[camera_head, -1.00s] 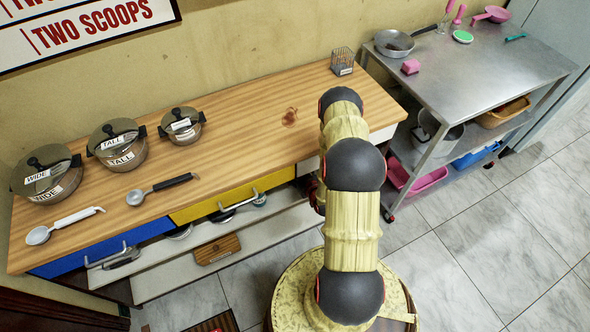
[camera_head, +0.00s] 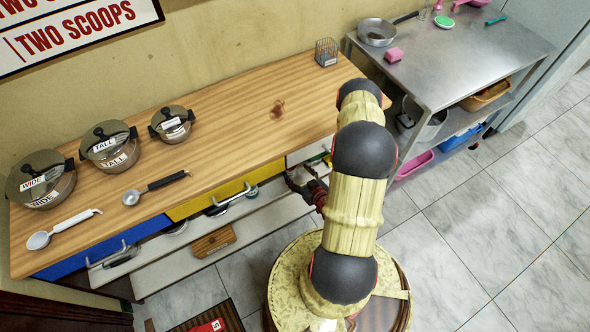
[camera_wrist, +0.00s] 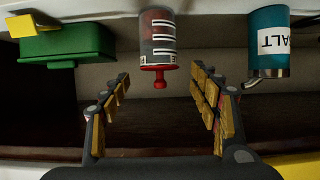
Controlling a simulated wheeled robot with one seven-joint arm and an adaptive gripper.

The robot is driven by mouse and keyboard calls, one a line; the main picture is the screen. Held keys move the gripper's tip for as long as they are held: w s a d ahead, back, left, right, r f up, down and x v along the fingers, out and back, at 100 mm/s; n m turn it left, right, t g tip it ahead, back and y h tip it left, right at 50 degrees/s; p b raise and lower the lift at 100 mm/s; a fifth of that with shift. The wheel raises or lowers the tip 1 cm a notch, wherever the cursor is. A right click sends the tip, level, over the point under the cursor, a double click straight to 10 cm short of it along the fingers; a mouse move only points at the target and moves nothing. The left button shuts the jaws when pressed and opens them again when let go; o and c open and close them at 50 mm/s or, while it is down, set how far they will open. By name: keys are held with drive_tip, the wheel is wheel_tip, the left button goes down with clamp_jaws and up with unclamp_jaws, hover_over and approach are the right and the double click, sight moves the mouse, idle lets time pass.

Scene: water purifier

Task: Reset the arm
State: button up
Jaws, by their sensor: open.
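My gripper (camera_wrist: 160,105) is open in the wrist view, its two padded fingers wide apart with nothing between them. Beyond the fingertips are a clear, striped container with a red knob (camera_wrist: 158,45), a green box (camera_wrist: 70,45) and a teal can with a white label (camera_wrist: 268,42). I cannot tell whether they touch the fingers, but they look apart. In the head view my gripper (camera_head: 300,180) is partly hidden by my arm, low beside the counter front at the open drawer's right end.
A wooden counter (camera_head: 240,125) holds three lidded pots (camera_head: 110,148), two scoops (camera_head: 152,188) and a wire basket (camera_head: 326,52). Pulled-out drawers (camera_head: 180,250) stick out below it. A metal cart (camera_head: 450,60) stands to the right. The tiled floor (camera_head: 500,220) at right is clear.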

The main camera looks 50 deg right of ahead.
idle(0.5)
drive_tip(key=s+a+f+m+g+y, duration=0.1)
drive_tip(key=s+a+f+g+y, duration=0.1)
drive_tip(key=s+f+g, duration=0.4)
drive_tip(key=s+a+f+m+g+y, duration=0.15)
drive_tip(key=s+g, duration=0.25)
drive_tip(key=s, duration=0.4)
drive_tip(key=w+a+r+g, duration=0.1)
drive_tip(key=a+r+g, duration=0.1)
drive_tip(key=r, duration=1.1)
drive_tip(key=w+a+r+g, duration=0.1)
drive_tip(key=r+g, duration=0.2)
drive_tip(key=r, duration=1)
drive_tip(key=a+r+n+t, duration=0.2)
drive_tip(key=a+r, duration=0.5)
drive_tip(key=r, duration=0.4)
drive_tip(key=a+r+n+t, duration=0.1)
drive_tip(key=a+r+t, duration=0.2)
drive_tip(key=a+r, duration=0.4)
drive_tip(key=a+r+n+t, duration=0.2)
drive_tip(key=a+r, duration=0.5)
drive_tip(key=r, duration=0.8)
drive_tip(key=shift+r+n+t, duration=0.25)
drive_tip(key=shift+n+t, duration=0.05)
drive_tip(key=shift+n, duration=0.05)
